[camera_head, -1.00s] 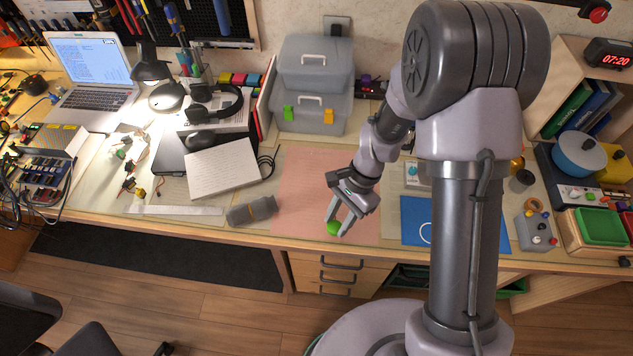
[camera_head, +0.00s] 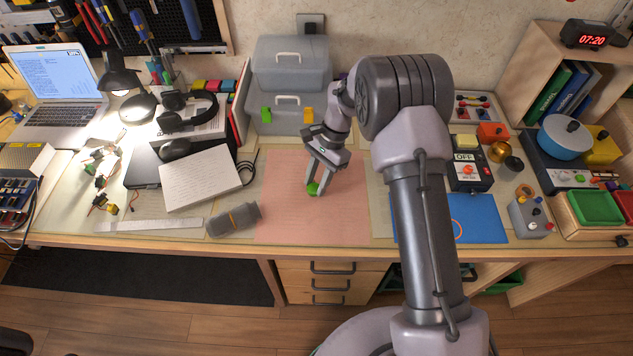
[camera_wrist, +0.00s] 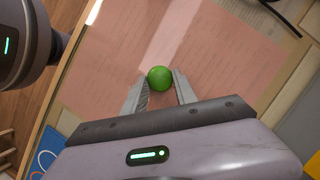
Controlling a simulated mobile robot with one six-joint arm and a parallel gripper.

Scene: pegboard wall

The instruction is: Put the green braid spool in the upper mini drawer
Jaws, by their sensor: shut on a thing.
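The green braid spool (camera_head: 313,188) is a small round green thing between the fingertips of my gripper (camera_head: 317,180). In the wrist view the spool (camera_wrist: 159,78) shows at the ends of both fingers, and my gripper (camera_wrist: 160,90) is shut on it. It is over the pink mat (camera_head: 280,215); I cannot tell how high. Two mini drawers, grey and see-through with white handles, are stacked at the back wall. The upper mini drawer (camera_head: 315,60) looks closed. The lower drawer (camera_head: 274,122) has a green and an orange clip on its front.
A notepad (camera_head: 200,178) and headphones (camera_head: 188,110) are further left. A blue mat (camera_head: 480,218) and a switch box (camera_head: 468,170) are to the right. The pink mat is otherwise clear.

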